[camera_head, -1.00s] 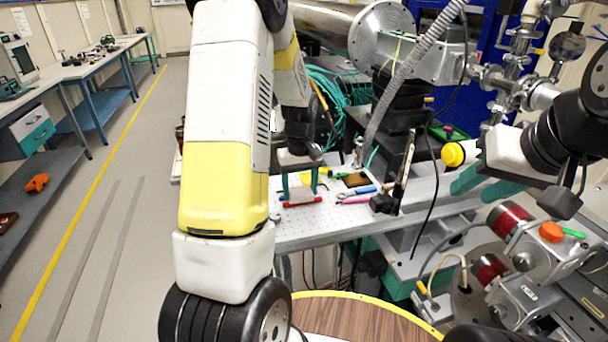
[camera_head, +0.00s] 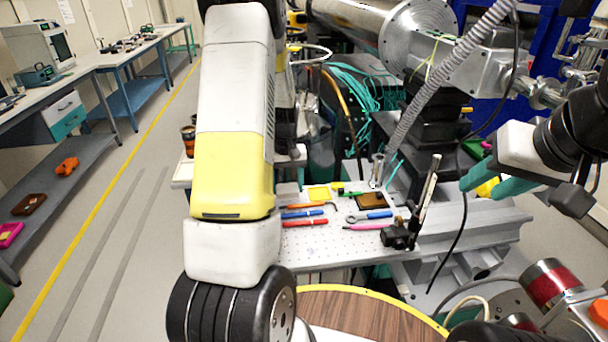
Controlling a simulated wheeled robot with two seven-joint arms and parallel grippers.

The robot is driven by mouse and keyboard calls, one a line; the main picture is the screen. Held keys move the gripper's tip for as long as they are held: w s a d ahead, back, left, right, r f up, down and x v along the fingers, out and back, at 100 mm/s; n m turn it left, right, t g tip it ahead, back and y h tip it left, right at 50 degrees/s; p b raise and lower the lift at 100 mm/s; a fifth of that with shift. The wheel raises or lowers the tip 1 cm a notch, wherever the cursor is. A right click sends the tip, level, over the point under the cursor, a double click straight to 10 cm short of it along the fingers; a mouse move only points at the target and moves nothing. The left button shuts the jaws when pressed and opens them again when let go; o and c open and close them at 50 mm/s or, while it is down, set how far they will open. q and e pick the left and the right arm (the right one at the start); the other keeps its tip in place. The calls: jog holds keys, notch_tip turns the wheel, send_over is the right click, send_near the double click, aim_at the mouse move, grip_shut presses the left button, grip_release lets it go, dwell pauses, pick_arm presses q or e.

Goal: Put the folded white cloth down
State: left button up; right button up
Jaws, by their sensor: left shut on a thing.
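My left arm rises through the middle left, and its white and yellow link covers most of my left gripper (camera_head: 290,156). A grey part of that gripper shows just right of the link, over the back of the perforated bench. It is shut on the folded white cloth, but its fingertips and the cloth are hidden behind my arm.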

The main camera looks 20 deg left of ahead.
aim_at(288, 187)
pick_arm(q)
jog(key=w, duration=0.2)
jog(key=w+a, duration=0.1)
jog(key=shift+w+f, duration=0.2)
jog(key=shift+w, duration=0.15)
jog(key=shift+w+a+f, duration=0.1)
jog(key=shift+w+f, duration=0.05)
jog(key=shift+f, duration=1.6)
jog(key=o, duration=1.6)
jog(key=shift+f, duration=0.15)
